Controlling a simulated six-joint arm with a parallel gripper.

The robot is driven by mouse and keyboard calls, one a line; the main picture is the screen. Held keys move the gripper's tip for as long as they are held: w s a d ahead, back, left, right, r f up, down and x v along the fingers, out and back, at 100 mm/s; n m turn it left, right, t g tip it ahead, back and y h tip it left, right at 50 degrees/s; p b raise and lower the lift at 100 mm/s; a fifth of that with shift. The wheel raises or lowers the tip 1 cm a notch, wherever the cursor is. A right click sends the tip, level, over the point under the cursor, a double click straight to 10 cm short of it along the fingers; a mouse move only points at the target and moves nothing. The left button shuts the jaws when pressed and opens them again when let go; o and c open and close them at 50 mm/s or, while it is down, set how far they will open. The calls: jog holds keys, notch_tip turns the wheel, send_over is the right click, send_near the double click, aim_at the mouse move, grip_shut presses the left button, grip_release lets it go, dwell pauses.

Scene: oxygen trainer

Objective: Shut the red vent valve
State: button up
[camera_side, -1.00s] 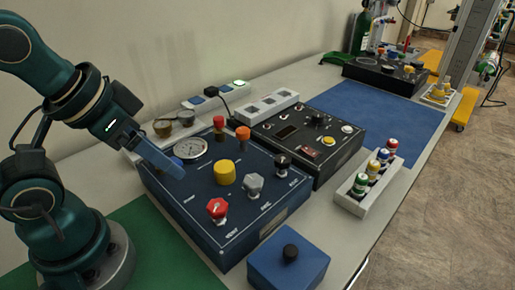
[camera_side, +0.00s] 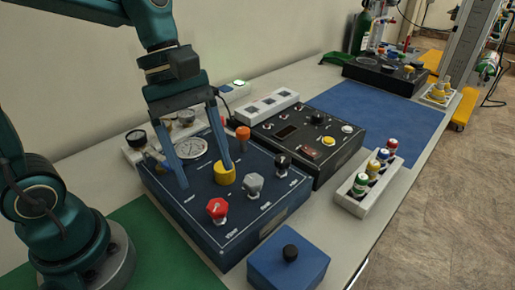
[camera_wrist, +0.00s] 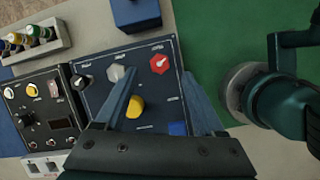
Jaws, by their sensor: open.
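The red vent valve (camera_side: 217,209) is a red knob at the front left of the dark blue panel box (camera_side: 190,222). In the wrist view the red knob (camera_wrist: 159,64) lies ahead of my open jaws, nearer the right finger. My gripper (camera_side: 205,178) is open and empty above the panel, behind the red knob and apart from it. Its fingers point down, one near the gauge (camera_side: 190,150) and one at the yellow knob (camera_side: 224,173). I cannot tell whether that finger touches the yellow knob.
A grey knob (camera_side: 253,186) and a black knob (camera_side: 281,163) stand right of the red one. A blue box with a black knob (camera_side: 289,262) sits in front. A black panel box (camera_side: 318,150) and a bottle rack (camera_side: 357,190) are to the right.

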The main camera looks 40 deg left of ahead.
aim_at(217, 205)
jog(key=shift+n+g, duration=0.3)
jog(key=shift+g, duration=0.2)
jog(key=shift+w+a+x, duration=0.1)
jog(key=shift+w+x, duration=0.05)
jog(key=shift+x, duration=0.95)
jog(key=shift+w+a+x, duration=0.15)
jog(key=shift+x, duration=1)
jog(key=shift+w+a+x, duration=0.1)
jog(key=shift+w+x, duration=0.05)
jog(key=shift+x, duration=0.95)
jog(key=shift+f, duration=0.15)
grip_shut()
